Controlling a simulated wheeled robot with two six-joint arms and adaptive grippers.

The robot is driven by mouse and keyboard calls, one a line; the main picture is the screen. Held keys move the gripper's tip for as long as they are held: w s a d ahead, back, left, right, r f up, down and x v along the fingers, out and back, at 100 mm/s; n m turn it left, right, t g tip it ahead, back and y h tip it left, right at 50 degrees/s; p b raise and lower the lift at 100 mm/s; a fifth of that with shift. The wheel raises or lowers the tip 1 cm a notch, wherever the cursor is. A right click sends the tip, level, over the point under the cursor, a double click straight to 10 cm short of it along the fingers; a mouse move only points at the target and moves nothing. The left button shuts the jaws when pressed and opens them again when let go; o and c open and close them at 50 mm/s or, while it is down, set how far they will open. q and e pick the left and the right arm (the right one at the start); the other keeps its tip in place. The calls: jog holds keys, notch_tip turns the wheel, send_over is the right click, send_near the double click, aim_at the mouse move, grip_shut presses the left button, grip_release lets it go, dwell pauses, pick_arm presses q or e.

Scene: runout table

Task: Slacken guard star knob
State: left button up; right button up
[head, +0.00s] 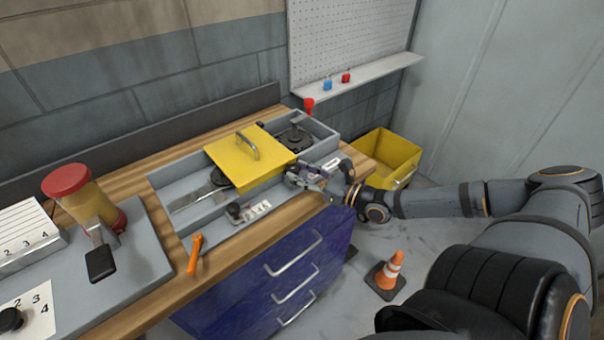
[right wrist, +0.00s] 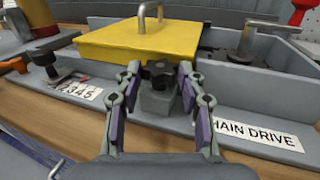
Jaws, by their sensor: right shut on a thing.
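The black star knob (right wrist: 160,73) stands on a grey block at the front edge of the yellow guard (right wrist: 140,40) in the right wrist view. My right gripper (right wrist: 158,80) has its two fingers on either side of the knob and is shut on it. In the head view the right gripper (head: 298,176) is at the right front corner of the yellow guard (head: 245,158) and hides the knob. The guard has a metal handle and lies over the grey chain drive tray (head: 168,182). My left gripper is not in view.
A numbered plate (head: 252,212) with a black knob (head: 235,211) is left of the gripper. An orange-handled tool (head: 195,254) lies at the bench's front edge. A yellow bin (head: 388,150) and a traffic cone (head: 388,272) stand on the right.

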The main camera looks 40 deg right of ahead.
jog(key=o, duration=1.2)
jog(key=shift+r+m+h, duration=0.1)
jog(key=shift+m+h, duration=0.2)
